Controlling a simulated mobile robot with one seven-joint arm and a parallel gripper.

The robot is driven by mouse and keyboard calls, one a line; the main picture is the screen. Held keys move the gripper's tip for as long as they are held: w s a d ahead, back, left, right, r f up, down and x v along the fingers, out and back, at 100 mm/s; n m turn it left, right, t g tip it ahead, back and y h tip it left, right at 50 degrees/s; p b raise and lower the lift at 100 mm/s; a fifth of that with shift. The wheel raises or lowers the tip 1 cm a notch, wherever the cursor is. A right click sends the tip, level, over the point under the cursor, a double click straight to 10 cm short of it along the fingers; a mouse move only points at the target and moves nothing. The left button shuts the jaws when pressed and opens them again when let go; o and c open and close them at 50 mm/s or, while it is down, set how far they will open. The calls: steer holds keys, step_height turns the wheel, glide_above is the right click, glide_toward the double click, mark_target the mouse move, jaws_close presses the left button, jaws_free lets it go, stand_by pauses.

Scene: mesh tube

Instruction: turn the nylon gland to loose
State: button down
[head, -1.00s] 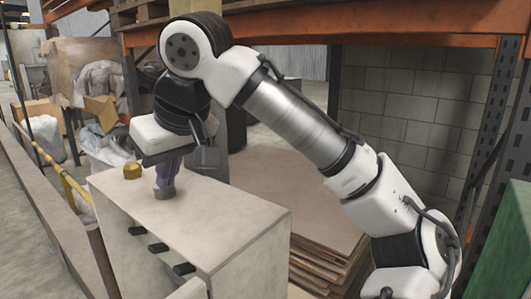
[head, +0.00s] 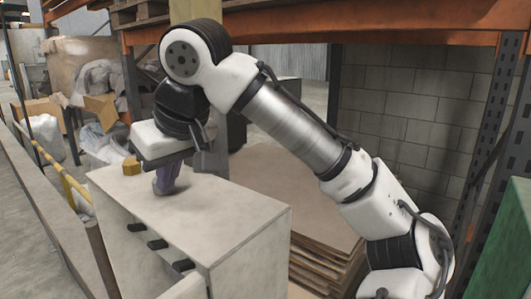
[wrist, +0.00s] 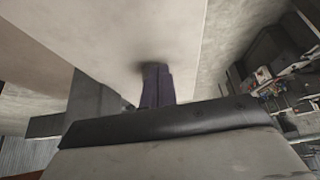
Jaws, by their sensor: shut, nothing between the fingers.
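My gripper (head: 164,186) points down at the top of a pale box (head: 235,220). Its purple-grey fingers are together with nothing between them, and their tips are at or just above the box top. In the wrist view the fingers (wrist: 154,86) end at a dark shadow on a pale surface. A small brass-yellow fitting (head: 131,166) stands on the box top, left of my fingers and apart from them. Several short black cylinders stick out of the box's front, one of them here (head: 158,245). I cannot tell which fitting is the nylon gland; one may be hidden at my fingertips.
An orange-beamed rack (head: 400,32) spans behind and above the box. Stacked brown boards (head: 325,262) lie to its right. A yellow rail (head: 70,187) and wrapped bundles are at left. The right part of the box top is clear.

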steer(key=shift+w+d+p, duration=0.45)
steer(key=shift+w+p, duration=0.05)
steer(key=shift+p, duration=0.45)
steer(key=shift+w+d, duration=0.15)
steer(key=shift+w, duration=0.15)
steer(key=shift+w+d, duration=0.15)
steer(key=shift+w, duration=0.1)
stand_by(0.3)
steer(key=shift+s+d, duration=0.1)
steer(key=shift+d, duration=0.15)
step_height(320, 180, up, 6)
stand_by(0.7)
steer(key=shift+d, duration=0.1)
